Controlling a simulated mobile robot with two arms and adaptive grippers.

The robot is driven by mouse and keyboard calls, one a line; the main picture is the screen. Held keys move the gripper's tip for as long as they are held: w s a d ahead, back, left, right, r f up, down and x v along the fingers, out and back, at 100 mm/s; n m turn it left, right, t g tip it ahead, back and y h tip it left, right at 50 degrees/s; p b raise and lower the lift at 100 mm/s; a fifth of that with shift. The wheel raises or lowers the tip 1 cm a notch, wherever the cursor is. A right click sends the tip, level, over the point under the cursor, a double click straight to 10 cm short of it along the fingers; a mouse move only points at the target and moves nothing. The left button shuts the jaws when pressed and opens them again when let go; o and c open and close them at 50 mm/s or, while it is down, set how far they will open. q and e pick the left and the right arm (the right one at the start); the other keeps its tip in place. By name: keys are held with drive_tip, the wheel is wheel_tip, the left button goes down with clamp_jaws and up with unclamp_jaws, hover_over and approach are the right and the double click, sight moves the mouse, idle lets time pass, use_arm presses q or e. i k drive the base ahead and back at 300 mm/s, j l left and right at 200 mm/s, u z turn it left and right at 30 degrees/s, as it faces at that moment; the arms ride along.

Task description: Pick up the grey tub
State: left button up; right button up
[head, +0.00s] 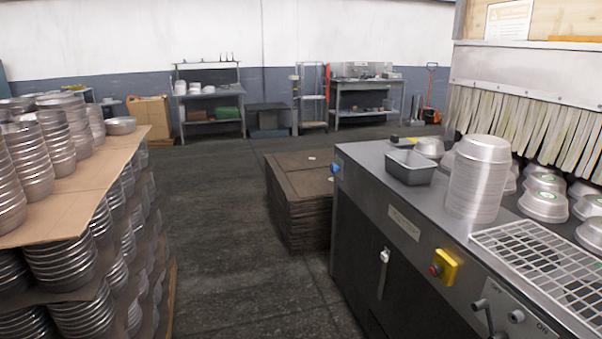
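The grey tub (410,168) is a small open rectangular container. It stands upright on the steel top of the machine (372,158) at the right, near its far front corner. A tall stack of upturned metal pans (477,180) stands just right of and nearer than the tub. Neither of my grippers shows in the head view, so nothing is seen holding the tub.
Loose upturned pans (543,205) sit behind the stack, below a strip curtain (530,118). A wire rack (540,262) lies on the near machine top. Stacked pans on cardboard (75,195) fill the left. Brown stacked sheets (300,195) stand beyond the machine. The middle floor is clear.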

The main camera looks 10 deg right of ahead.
sight(411, 167)
drive_tip(key=i+j, duration=0.1)
drive_tip(key=i, duration=2)
drive_tip(key=i+j+z, duration=0.15)
drive_tip(key=i+z, duration=0.35)
drive_tip(key=i+j+z, duration=0.3)
drive_tip(key=z, duration=0.15)
drive_tip(key=i+j+z, duration=0.75)
drive_tip(key=j+z, duration=0.25)
drive_tip(key=j, duration=0.1)
